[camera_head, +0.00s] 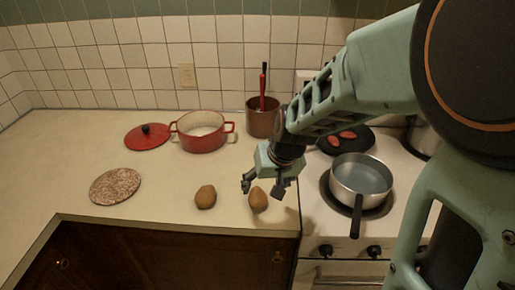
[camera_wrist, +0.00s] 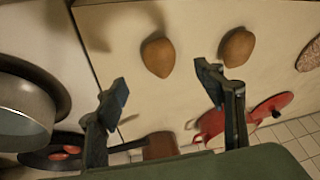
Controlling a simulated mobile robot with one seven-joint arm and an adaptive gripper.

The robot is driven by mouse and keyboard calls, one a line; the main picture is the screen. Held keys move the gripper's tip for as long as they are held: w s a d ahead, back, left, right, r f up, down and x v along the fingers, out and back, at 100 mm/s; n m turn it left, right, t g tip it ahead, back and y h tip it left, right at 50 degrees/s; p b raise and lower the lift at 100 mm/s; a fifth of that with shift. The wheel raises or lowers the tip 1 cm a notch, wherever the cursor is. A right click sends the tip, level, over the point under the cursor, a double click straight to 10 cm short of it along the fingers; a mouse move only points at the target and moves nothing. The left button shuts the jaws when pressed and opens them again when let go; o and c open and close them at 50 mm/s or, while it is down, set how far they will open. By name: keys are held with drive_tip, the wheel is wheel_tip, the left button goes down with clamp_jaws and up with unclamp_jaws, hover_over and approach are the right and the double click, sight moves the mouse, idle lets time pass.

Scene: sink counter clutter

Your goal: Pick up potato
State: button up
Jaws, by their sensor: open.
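Two brown potatoes lie on the counter. The right potato (camera_head: 258,200) is near the counter's front edge, just below my gripper (camera_head: 262,188) in the head view. The left potato (camera_head: 205,197) lies a little to its left. In the wrist view the potato nearer the stove (camera_wrist: 158,57) shows between and ahead of my open fingers (camera_wrist: 163,84). The other potato (camera_wrist: 237,46) shows above the right finger. My gripper is open and empty, pointing down above the counter; its exact height is hard to tell.
A silver pan (camera_head: 361,180) and a black pan with red items (camera_head: 346,140) stand on the stove at right. A red pot (camera_head: 202,135), its lid (camera_head: 147,136) and a utensil crock (camera_head: 262,118) are at the back. A speckled round board (camera_head: 115,186) lies left. Mid-counter is clear.

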sight(260, 196)
drive_tip(key=shift+p+x, duration=0.3)
drive_tip(key=shift+x, duration=4.45)
drive_tip(key=shift+w+d, duration=0.15)
drive_tip(key=shift+c, duration=0.3)
drive_tip(key=c, duration=1.3)
drive_tip(key=shift+r, duration=0.1)
